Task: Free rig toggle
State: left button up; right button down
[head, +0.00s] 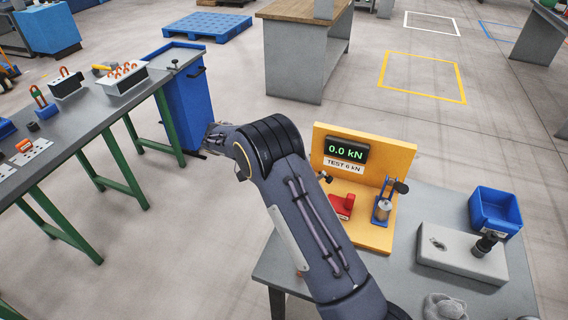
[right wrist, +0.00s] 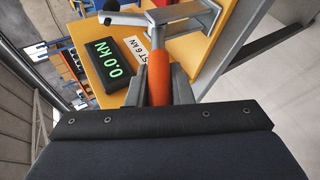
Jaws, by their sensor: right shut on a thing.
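The test rig is an orange-yellow stand (head: 392,158) with a display (head: 346,150) reading 0.0 kN and a "TEST 6 kN" label (head: 343,166). On its base are a red block (head: 341,206) and a blue-and-metal fixture (head: 382,210) with a black-ended lever. In the right wrist view my right gripper (right wrist: 159,90) is shut on an orange toggle handle (right wrist: 158,68), which joins a grey metal frame (right wrist: 186,14) beside the display (right wrist: 117,59). In the head view my right arm hides this gripper and handle. My left gripper is not in view.
The rig stands on a grey table (head: 430,205) with a blue bin (head: 495,210) and a grey block (head: 462,256) holding a dark fitting. A bench (head: 75,125) with racks and a blue cabinet (head: 186,100) stand left. Open floor lies between.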

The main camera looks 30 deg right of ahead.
dwell(0.4)
jog(key=c, duration=1.3)
grip_release()
jog(key=b+v, duration=0.1)
jog(key=v, duration=0.7)
jog(key=shift+f+b, duration=0.2)
jog(key=shift+b, duration=0.1)
